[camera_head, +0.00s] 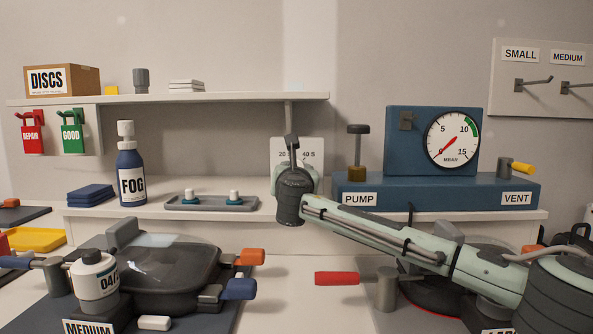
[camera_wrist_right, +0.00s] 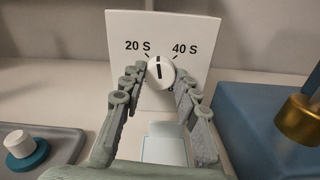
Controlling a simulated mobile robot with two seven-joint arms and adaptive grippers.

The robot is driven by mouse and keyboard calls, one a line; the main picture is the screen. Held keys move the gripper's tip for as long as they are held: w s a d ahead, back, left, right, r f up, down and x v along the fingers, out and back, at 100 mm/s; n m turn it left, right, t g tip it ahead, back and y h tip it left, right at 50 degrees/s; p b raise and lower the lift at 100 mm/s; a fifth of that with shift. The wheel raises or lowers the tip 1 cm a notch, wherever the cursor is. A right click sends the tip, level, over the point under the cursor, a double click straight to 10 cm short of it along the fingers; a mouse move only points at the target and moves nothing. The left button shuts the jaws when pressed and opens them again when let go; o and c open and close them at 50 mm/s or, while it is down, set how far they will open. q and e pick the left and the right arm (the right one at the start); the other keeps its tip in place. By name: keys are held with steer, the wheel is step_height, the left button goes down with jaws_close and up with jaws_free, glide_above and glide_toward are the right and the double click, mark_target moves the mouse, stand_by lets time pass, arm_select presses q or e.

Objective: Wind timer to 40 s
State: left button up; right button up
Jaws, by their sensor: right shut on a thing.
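The timer is a white upright panel (camera_wrist_right: 190,30) with a round white knob (camera_wrist_right: 161,71), marked 20 S on the left and 40 S on the right. The knob's dark line points straight up, between the two marks. In the right wrist view my right gripper (camera_wrist_right: 161,84) has its fingers on either side of the knob, shut on it. In the head view the panel (camera_head: 312,152) stands on the bench shelf behind my right gripper (camera_head: 292,150), and my wrist hides the knob. My left gripper is not in view.
The blue pump box (camera_head: 437,190) with its gauge (camera_head: 452,139) stands close right of the timer. A grey tray (camera_head: 212,203) with two small white-topped pieces and a FOG bottle (camera_head: 131,170) are to the left. A dark lidded pan (camera_head: 160,275) is in front.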

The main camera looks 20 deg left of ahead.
stand_by(0.8)
steer(key=o, duration=1.1)
steer(key=shift+o, duration=0.2)
steer(key=v, duration=1.2)
steer(key=shift+d, duration=0.1)
